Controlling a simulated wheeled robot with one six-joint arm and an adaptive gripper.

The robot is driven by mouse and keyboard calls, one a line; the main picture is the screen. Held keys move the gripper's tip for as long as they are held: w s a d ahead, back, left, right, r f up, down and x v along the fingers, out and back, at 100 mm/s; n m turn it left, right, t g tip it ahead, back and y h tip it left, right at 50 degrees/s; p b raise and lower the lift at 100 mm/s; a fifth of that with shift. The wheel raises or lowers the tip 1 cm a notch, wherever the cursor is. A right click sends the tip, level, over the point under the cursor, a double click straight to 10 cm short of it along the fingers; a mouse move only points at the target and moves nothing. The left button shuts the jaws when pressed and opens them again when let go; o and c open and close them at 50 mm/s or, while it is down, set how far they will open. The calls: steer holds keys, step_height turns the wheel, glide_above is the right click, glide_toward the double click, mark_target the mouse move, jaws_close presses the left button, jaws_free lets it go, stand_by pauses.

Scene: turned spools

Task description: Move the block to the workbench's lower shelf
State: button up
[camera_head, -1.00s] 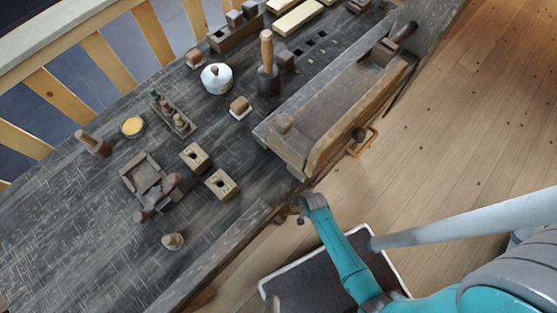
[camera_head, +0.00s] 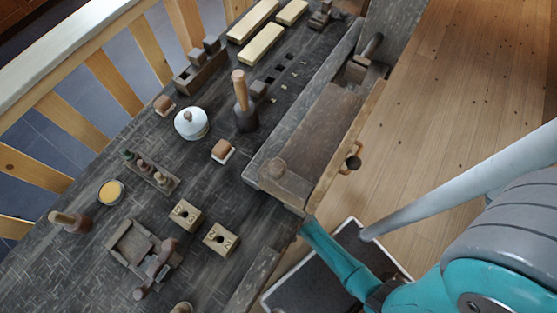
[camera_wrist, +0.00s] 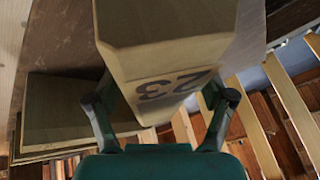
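In the wrist view a pale wooden block (camera_wrist: 165,60) marked 23 sits between the two fingers of my gripper (camera_wrist: 160,105), which look closed on its sides. The workbench (camera_head: 90,245) has a dark, scratched top in the head view. There my arm reaches down beside its front edge, and the gripper and held block are hidden. The lower shelf cannot be made out in the head view. In the wrist view, flat boards (camera_wrist: 60,110) lie at left beyond the block; I cannot tell whether they rest on the shelf.
Two holed wooden blocks (camera_head: 185,215) (camera_head: 221,239), a white lidded pot (camera_head: 191,123), a mallet (camera_head: 243,105) and a yellow tin (camera_head: 111,192) stand on the benchtop. A wooden vise (camera_head: 315,150) lines its front. A slatted railing (camera_head: 115,80) runs behind. Open floor (camera_head: 450,90) lies at right.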

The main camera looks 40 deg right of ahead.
steer(key=shift+o, duration=0.3)
steer(key=shift+r, duration=0.1)
steer(key=s+r+n+t, duration=0.1)
steer(key=s+r, duration=0.4)
steer(key=r, duration=0.4)
steer(key=s+r+t+h, duration=0.1)
steer(key=s+r+t, duration=0.1)
steer(key=s+r, duration=0.5)
steer(key=s+r+n+t, duration=0.1)
steer(key=s+r, duration=0.2)
steer(key=r, duration=0.9)
steer(key=s+r+n+t, duration=0.1)
steer(key=s+r+t, duration=0.1)
steer(key=r, duration=0.9)
steer(key=s+a+r+n+t, duration=0.1)
steer(key=s+r+t, duration=0.1)
steer(key=r, duration=1)
steer(key=shift+s+n+t+y, duration=0.3)
steer(key=shift+n+t, duration=0.1)
steer(key=shift+t, duration=0.1)
steer(key=shift+r, duration=0.1)
